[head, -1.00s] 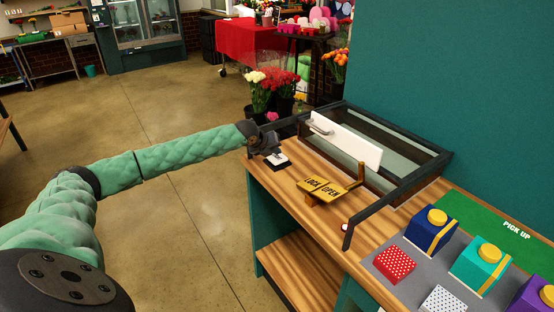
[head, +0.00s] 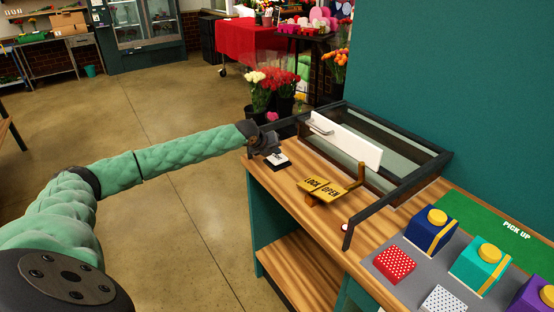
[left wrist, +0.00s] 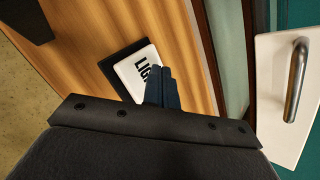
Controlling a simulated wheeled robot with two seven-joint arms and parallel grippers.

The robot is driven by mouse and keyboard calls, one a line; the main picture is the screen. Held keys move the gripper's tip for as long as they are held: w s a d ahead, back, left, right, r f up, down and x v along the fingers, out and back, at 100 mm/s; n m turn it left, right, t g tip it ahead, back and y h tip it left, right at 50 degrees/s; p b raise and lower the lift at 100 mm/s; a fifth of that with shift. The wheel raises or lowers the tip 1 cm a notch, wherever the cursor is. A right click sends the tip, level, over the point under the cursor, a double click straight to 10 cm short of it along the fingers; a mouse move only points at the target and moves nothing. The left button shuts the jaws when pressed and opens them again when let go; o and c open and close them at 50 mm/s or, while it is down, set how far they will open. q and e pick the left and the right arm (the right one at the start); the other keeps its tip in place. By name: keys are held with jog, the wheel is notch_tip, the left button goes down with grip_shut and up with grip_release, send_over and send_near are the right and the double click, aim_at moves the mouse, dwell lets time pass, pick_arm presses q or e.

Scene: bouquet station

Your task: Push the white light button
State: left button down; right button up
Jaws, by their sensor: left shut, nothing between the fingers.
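The white light button (head: 281,164) sits on a dark base at the far left corner of the wooden counter. In the left wrist view the light button (left wrist: 134,73) shows part of its black lettering; the rest is hidden behind my fingers. My left gripper (head: 274,155) is shut and empty, with its fingertips over the button. In the left wrist view the left gripper (left wrist: 161,72) overlaps the button's edge; I cannot tell whether it touches. My right gripper is not in view.
A glass case with a dark frame (head: 398,202) and a white panel with a handle (head: 345,140) stands right of the button. A yellow LOCK/OPEN sign (head: 322,190) is in front. Boxes, including a red dotted one (head: 394,264), sit at the right.

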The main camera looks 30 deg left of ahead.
aim_at(275, 158)
pick_arm(q)
jog(key=shift+f, duration=0.2)
dwell(0.5)
jog(key=shift+f, duration=0.4)
dwell(0.5)
jog(key=shift+p, duration=0.3)
jog(key=shift+r+p, duration=0.5)
jog(key=shift+r, duration=0.15)
jog(key=shift+r+p, duration=2.2)
jog(key=shift+r, duration=0.8)
